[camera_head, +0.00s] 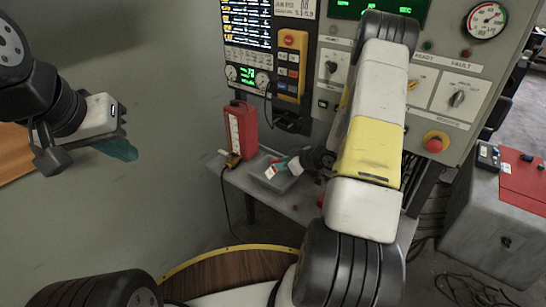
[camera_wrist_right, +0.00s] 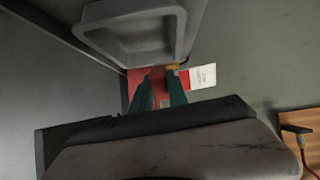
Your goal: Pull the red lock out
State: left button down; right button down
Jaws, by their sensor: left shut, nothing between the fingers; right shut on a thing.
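My right gripper (camera_head: 287,165) reaches down over the shelf, with the arm covering much of the panel. In the right wrist view its teal fingers (camera_wrist_right: 160,88) are shut on a red piece that I take to be the red lock (camera_wrist_right: 157,84), mostly hidden by the fingers. A red and white tag (camera_wrist_right: 200,76) sticks out beside the fingers; it also shows in the head view (camera_head: 276,169). I cannot tell whether the lock is still seated in anything. My left gripper (camera_head: 121,148) is shut and empty, raised at the left, away from the shelf.
A red case with a white label (camera_head: 241,130) stands on the grey shelf (camera_head: 233,176), left of a grey tray (camera_head: 262,178). The control panel (camera_head: 470,95) with gauges and a red button (camera_head: 434,143) is behind. A grey cabinet (camera_head: 490,235) stands at right.

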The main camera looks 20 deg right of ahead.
jog(key=shift+s+d+f+m, duration=0.45)
jog(key=shift+s+f, duration=0.25)
jog(key=shift+f, duration=0.3)
jog(key=shift+w+a+r+x, duration=0.1)
jog(key=shift+r+x, duration=0.15)
jog(key=shift+x, duration=0.9)
jog(key=shift+w+a+r+x, duration=0.15)
jog(key=shift+r+x, duration=0.05)
jog(key=shift+x, duration=1)
jog(key=shift+w+a+r+x, duration=0.1)
jog(key=shift+r+x, duration=0.15)
jog(key=shift+x, duration=0.9)
jog(key=shift+w+a+f, duration=0.1)
jog(key=shift+f, duration=0.95)
jog(key=c, duration=1.2)
grip_release()
jog(key=shift+v, duration=3.9)
